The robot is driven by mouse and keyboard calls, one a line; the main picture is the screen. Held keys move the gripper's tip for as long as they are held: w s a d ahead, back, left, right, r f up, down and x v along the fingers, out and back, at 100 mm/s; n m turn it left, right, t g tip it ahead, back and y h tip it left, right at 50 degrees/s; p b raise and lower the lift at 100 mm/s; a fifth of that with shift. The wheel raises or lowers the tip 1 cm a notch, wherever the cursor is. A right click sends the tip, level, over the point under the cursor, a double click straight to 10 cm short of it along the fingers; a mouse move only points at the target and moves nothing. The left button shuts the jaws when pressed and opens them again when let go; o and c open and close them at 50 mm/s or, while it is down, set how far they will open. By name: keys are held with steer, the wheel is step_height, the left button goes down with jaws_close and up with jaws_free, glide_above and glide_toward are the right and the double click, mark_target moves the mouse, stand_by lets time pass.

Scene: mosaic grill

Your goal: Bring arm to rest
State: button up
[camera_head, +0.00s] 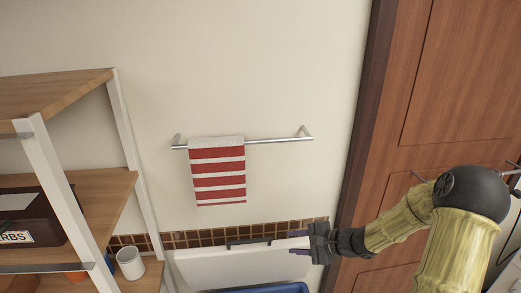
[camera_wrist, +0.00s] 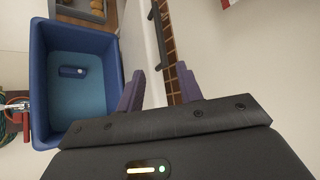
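My arm (camera_head: 405,222) reaches in from the lower right of the head view, bent at a dark round joint. My gripper (camera_head: 302,243) is in front of the wall, over a white panel (camera_head: 215,268) with a dark handle. In the wrist view the two purple fingers of my gripper (camera_wrist: 160,72) stand apart with nothing between them. A blue bin (camera_wrist: 39,90) lies to the left of the fingers, with a small dark blue object (camera_wrist: 72,71) on its floor. The bin's rim (camera_head: 288,287) also shows at the bottom of the head view.
A shelf unit (camera_head: 105,190) stands at the left with a dark box (camera_head: 30,215) and a white cup (camera_head: 130,263). A towel bar (camera_head: 280,140) with a striped towel (camera_head: 217,170) is on the wall. A wooden door (camera_head: 470,70) is at the right, close to my arm.

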steer(key=s+d+f+n+h+b, duration=0.35)
steer(key=f+n+h+b, duration=0.3)
steer(key=h, duration=0.25)
steer(key=s+a+f+n+g+b, duration=0.1)
steer(key=s+n+g+b, duration=0.1)
steer(key=s, duration=0.6)
steer(key=s+a+f+n+g+h+b, duration=0.1)
steer(key=s+a+n+g+b, duration=0.1)
steer(key=s+n+b, duration=0.2)
steer(key=s+b, duration=0.1)
steer(key=s, duration=0.2)
steer(key=shift+s+a+f, duration=0.2)
steer(key=shift+s+a, duration=0.1)
steer(key=shift+s, duration=0.1)
